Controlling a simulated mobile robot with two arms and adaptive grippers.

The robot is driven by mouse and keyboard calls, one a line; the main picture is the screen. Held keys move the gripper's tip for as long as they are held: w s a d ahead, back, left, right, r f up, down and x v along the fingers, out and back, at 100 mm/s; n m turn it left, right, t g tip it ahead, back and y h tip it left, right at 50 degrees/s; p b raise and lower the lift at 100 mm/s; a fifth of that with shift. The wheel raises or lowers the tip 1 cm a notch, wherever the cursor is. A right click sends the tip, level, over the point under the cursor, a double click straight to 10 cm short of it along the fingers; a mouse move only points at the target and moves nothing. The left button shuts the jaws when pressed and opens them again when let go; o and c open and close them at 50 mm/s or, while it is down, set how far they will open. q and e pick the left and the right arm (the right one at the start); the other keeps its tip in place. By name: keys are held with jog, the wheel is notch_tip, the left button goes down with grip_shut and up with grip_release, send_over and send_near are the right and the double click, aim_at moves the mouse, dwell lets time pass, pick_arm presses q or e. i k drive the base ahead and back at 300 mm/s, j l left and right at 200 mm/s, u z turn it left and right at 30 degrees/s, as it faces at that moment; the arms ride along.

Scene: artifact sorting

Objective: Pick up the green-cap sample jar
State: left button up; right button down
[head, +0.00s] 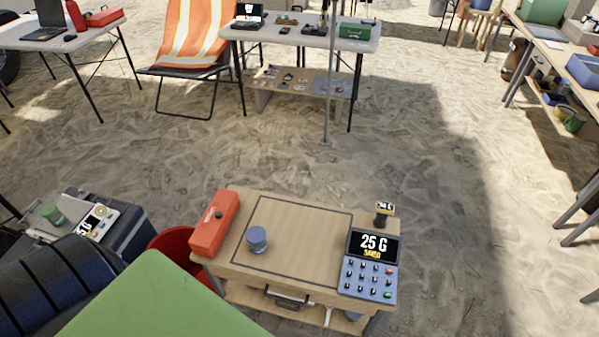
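A small jar with a green top (52,214) stands at the lower left, on a grey case-like surface (128,238). It is next to a small scale (97,222) with a partly readable display. A blue-grey jar (257,240) stands upright inside the dark outline on the small wooden bench (300,235). No green cap shows on that one. Neither of my grippers is in the head view, and nothing is seen touching either jar.
The bench also holds a red box (215,224) and a keypad scale (371,265) reading 25 G. A red bucket (175,243), a black ribbed object (45,285) and a large green surface (160,302) crowd the lower left. Open sand lies beyond; tables stand farther back.

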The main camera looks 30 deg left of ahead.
aim_at(58, 219)
jog(key=u, duration=2.85)
jog(key=i+j+z, duration=0.35)
jog(key=i, duration=0.15)
jog(key=i+j+z, duration=0.35)
jog(key=i+j, duration=0.05)
jog(key=j, duration=0.1)
